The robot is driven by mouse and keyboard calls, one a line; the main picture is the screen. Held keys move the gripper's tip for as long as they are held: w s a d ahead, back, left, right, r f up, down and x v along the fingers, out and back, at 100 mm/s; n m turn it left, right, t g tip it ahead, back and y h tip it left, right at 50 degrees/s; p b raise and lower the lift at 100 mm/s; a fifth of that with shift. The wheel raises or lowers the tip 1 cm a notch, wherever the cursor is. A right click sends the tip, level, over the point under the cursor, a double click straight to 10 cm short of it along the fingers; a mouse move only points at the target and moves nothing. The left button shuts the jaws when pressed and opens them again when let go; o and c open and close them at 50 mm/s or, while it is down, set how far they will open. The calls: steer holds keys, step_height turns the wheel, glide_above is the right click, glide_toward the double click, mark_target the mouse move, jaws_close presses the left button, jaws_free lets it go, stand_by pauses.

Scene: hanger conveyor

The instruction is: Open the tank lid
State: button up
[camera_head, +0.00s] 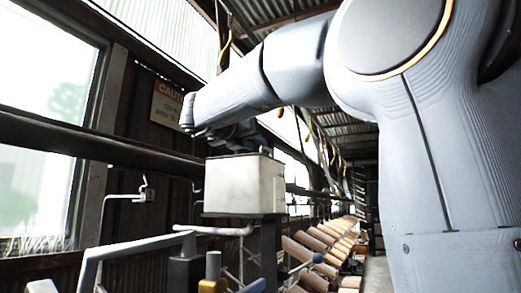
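The tank (236,186) is a pale grey-white box near the middle of the view, standing on a dark support. Its lid is not clearly distinguishable; the top is seen nearly edge-on. My arm reaches from the right to above the tank's back left. My gripper is not clearly visible; the end of the arm and the tank hide that area. I cannot tell whether it touches the tank.
A horizontal dark rail (95,140) runs along the left wall. A pale bent handle (213,230) and metal frames (135,246) stand in front of the tank. Several tan cylinders (318,240) line the conveyor at the back right. A caution sign (168,103) hangs behind.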

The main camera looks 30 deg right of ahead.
mark_target(264, 148)
steer(key=p+x, duration=0.2)
steer(key=x, duration=0.5)
steer(key=shift+s, duration=0.1)
steer(key=shift+c, duration=0.4)
jaws_close()
